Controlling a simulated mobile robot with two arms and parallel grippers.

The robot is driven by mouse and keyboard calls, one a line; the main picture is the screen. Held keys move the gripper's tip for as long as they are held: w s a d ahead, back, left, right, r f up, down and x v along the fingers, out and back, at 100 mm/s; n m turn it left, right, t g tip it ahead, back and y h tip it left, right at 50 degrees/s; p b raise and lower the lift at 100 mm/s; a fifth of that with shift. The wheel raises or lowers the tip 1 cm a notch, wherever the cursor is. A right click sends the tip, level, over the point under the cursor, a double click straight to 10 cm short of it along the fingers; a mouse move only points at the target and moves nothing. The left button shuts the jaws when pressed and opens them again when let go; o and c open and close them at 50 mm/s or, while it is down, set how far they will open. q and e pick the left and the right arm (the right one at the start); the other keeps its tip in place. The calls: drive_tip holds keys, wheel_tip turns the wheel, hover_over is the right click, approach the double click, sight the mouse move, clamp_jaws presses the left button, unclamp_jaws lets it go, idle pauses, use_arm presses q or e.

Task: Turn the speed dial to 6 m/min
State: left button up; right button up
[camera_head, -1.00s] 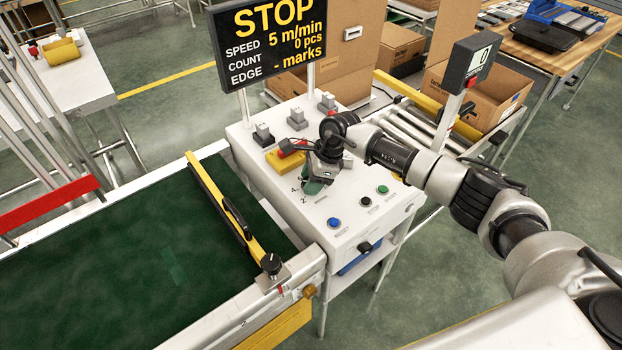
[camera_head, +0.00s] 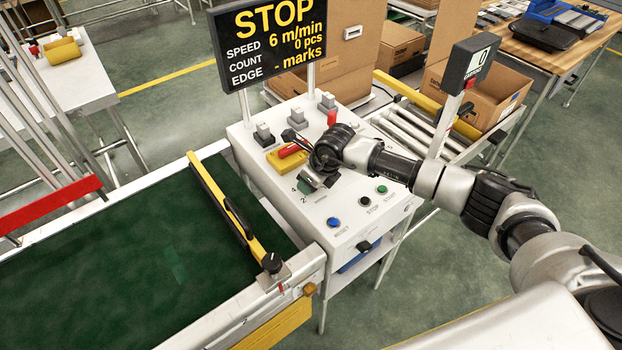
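The display board (camera_head: 268,40) reads STOP, speed 6 m/min, count 0 pcs. The white control box (camera_head: 330,222) stands below it. My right gripper (camera_head: 312,182) points down onto the box top, at the speed dial's place. The marks 4 and 2 of the dial scale (camera_head: 299,193) show beside it. The gripper and wrist cover most of the dial, so its pointer and the finger gap cannot be made out. My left gripper is not in view.
Blue, black and green buttons (camera_head: 382,189) sit on the box in front of the gripper. A yellow block with a red part (camera_head: 287,157) is close behind it. Grey switches (camera_head: 264,132) stand farther back. The green conveyor belt (camera_head: 110,255) lies to the left.

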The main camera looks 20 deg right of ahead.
idle(0.3)
drive_tip(key=o, duration=0.9)
drive_tip(key=b+v, duration=0.1)
drive_tip(key=v, duration=1)
drive_tip(key=shift+a, duration=0.1)
